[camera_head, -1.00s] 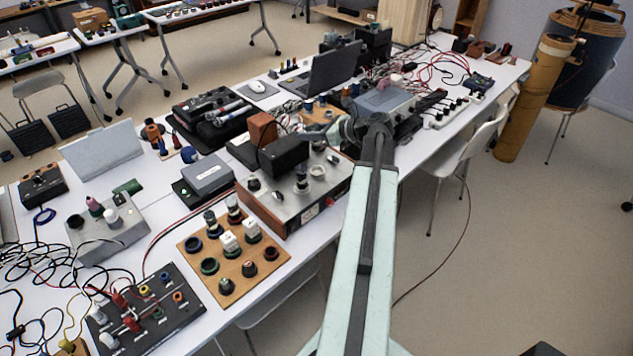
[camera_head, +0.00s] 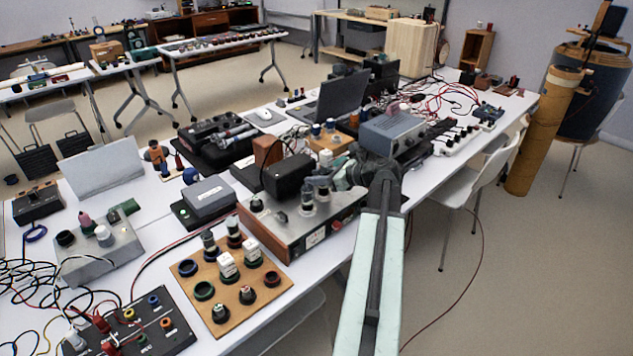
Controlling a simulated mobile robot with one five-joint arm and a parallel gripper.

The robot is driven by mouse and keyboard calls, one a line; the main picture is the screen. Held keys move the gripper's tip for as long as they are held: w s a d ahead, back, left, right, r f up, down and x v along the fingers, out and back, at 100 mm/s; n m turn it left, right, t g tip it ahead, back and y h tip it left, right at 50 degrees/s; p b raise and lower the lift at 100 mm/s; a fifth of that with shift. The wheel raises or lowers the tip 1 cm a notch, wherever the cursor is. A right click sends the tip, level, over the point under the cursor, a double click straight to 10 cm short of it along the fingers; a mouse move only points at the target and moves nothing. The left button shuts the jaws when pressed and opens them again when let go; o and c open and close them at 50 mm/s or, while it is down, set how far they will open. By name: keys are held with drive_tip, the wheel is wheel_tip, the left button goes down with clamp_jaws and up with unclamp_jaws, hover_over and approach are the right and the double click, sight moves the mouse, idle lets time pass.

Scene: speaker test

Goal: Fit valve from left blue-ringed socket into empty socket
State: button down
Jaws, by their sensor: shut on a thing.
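The wooden board (camera_head: 231,313) at the lower left has ringed sockets holding several valves and knobs. Its left blue-ringed socket (camera_head: 188,268) is empty, as is the green-ringed socket (camera_head: 204,291) below it. A metal-topped unit with wooden sides (camera_head: 283,227) stands behind and to the right of the board. A dark grey valve (camera_head: 308,202) stands upright on it. My gripper (camera_head: 323,180) is shut on a second grey valve (camera_head: 322,195) just to the right of that one. The held valve is upright at the unit's socket; its base is small, and I cannot tell whether it is fully seated.
A black box (camera_head: 288,176) stands close to the left of my gripper. A grey instrument (camera_head: 392,131) and red cables lie behind my arm.

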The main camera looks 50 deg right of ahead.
drive_tip(key=shift+f+b, duration=0.4)
drive_tip(key=c, duration=1)
unclamp_jaws()
drive_tip(key=shift+r, duration=0.1)
drive_tip(key=p+v, duration=0.2)
drive_tip(key=v, duration=0.4)
drive_tip(key=p+v, duration=0.3)
drive_tip(key=v, duration=0.3)
drive_tip(key=shift+r, duration=0.3)
drive_tip(key=shift+s, duration=0.15)
